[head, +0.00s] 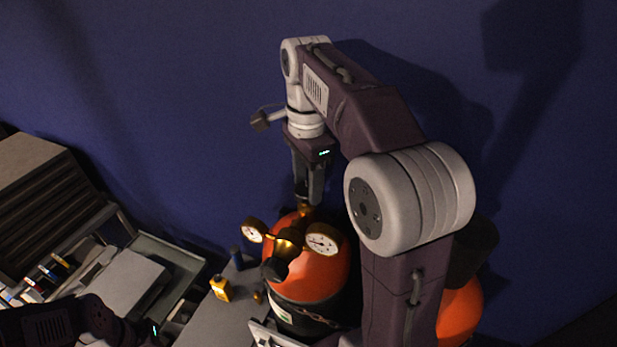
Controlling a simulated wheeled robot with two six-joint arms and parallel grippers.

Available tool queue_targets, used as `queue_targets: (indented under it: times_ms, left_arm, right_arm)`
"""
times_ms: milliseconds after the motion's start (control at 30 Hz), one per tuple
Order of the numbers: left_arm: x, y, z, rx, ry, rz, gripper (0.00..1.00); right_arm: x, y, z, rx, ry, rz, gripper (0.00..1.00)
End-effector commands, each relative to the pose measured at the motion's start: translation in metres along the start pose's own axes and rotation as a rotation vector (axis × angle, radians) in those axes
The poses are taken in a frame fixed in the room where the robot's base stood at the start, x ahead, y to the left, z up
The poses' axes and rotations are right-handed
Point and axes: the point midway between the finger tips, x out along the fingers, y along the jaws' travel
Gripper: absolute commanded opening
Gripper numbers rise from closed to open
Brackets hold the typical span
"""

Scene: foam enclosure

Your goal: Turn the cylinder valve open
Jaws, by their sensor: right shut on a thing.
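An orange gas cylinder (312,277) stands upright with a chain around its lower part. A brass regulator (285,244) with a left gauge (254,231) and a right gauge (322,240) sits at its top. My right gripper (306,203) points down at the cylinder's top, behind the regulator. It is shut on the brass valve (304,210), which is mostly hidden by the fingers. Part of my left arm shows at the bottom left; its gripper fingers are not visible.
A second orange cylinder (460,312) stands to the right, partly behind my right arm. An open drawer or tray (170,252) and a grey cabinet (45,190) are further left. A blue wall is behind.

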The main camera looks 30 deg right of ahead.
Motion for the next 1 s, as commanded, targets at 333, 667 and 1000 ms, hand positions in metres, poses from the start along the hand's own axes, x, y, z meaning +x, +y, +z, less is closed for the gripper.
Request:
queue_targets:
  times_ms: [333,667,1000]
  left_arm:
    - [-0.017,0.0,-0.002,0.0,0.0,0.0,0.36]
    - [-0.028,0.001,-0.003,0.0,0.0,0.0,0.36]
    - [-0.038,0.001,-0.004,0.0,0.0,0.0,0.36]
  right_arm:
    - [-0.003,0.0,0.001,-0.329,-0.003,-0.001,0.08]
    - [-0.002,0.0,0.001,-0.643,-0.002,0.0,0.08]
    - [-0.002,0.0,0.001,-0.964,-0.002,0.0,0.08]
